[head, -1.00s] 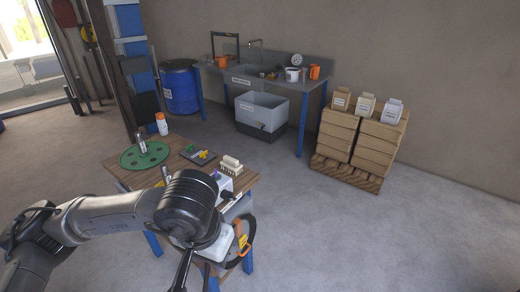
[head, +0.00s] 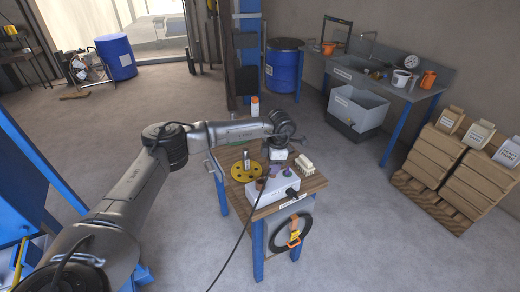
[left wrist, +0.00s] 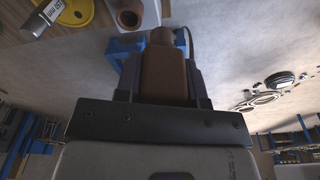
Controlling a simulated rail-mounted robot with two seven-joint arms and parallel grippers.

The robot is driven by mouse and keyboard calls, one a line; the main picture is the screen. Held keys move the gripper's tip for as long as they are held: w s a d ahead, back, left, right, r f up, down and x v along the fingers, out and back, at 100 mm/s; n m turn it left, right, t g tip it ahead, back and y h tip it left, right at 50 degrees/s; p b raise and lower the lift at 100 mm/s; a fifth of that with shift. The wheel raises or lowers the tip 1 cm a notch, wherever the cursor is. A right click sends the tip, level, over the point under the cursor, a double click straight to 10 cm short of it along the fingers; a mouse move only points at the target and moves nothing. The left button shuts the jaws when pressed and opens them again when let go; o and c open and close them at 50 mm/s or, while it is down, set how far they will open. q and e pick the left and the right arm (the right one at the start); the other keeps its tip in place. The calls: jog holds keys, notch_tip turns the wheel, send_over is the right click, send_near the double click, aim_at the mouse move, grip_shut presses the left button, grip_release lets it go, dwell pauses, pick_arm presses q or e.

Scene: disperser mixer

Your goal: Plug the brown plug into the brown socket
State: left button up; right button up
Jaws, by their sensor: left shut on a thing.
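In the left wrist view, my left gripper (left wrist: 165,85) is shut on the brown plug (left wrist: 164,72), a blocky body with a narrower round end pointing away from the wrist. The brown socket (left wrist: 129,14), a round raised ring with a dark hole, sits beyond and left of the plug, apart from it. In the head view, the socket (head: 261,184) is on the left part of a white box (head: 272,194) on the small table. My left gripper (head: 277,157) hangs just behind the box; the plug is hard to make out there. My right gripper is not in view.
The wooden table (head: 310,184) also carries a yellow disc (head: 239,173) with a metal cylinder (head: 247,159), and a pale ribbed block (head: 304,164). Purple parts (head: 287,170) stand on the box. A dark cable (head: 237,240) trails toward me. An orange clamp (head: 294,232) hangs at the table's front.

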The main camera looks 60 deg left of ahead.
pick_arm(q)
jog(key=s+a+n, duration=0.1)
jog(key=a+n, duration=0.3)
jog(key=a, duration=0.1)
jog(key=shift+s+a+h+p, duration=0.3)
jog(key=shift+a+p, duration=0.1)
notch_tip(320, 180, down, 6)
jog(key=shift+b, duration=0.9)
dwell(0.4)
jog(key=shift+p, duration=0.3)
dwell(0.5)
jog(key=shift+p, duration=0.3)
